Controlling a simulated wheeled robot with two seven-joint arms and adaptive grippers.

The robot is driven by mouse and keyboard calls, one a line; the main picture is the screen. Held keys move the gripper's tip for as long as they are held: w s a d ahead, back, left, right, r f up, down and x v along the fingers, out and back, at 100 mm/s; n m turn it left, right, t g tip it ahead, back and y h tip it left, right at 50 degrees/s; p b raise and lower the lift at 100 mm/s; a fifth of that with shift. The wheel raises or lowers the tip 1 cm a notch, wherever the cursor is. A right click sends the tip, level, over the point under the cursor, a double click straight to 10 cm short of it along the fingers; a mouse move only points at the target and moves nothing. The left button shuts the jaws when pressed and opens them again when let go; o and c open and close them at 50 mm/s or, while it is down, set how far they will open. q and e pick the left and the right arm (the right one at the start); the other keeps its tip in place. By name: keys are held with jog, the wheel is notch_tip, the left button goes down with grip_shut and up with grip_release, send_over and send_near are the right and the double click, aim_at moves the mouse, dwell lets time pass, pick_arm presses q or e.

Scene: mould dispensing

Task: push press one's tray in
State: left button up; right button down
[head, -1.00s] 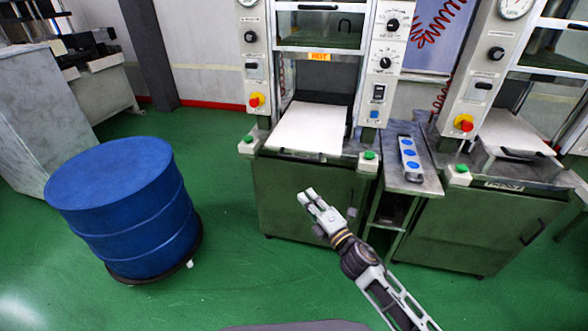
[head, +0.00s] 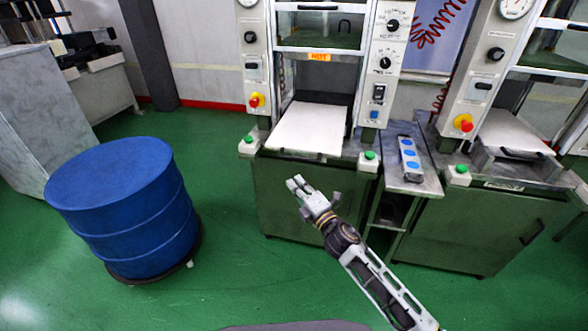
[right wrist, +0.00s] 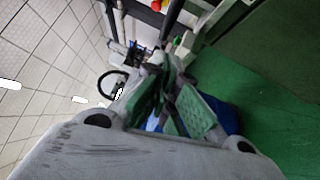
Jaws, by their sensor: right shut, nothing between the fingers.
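Press one stands in the middle of the head view, with an orange label (head: 319,57) on its frame. Its white tray (head: 308,128) lies on the press bed, its front edge close to the front edge of the bed. My right gripper (head: 293,184) is shut and empty, in front of the green cabinet (head: 305,190) of the press, lower in the picture than the tray and apart from it. In the right wrist view the closed fingers (right wrist: 170,95) show with nothing between them. My left gripper is not in view.
A blue drum (head: 125,205) on a wheeled base stands at left. A second press with its own tray (head: 512,132) stands at right. Between the presses is a small table (head: 418,184) bearing a strip with blue discs (head: 410,155). Green buttons (head: 369,155) flank the tray. Green floor is free in front.

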aim_at(286, 158)
jog(key=w, duration=0.4)
jog(key=w+r, duration=0.1)
jog(key=w, duration=0.1)
jog(key=shift+w+a, duration=0.2)
jog(key=shift+w, duration=0.2)
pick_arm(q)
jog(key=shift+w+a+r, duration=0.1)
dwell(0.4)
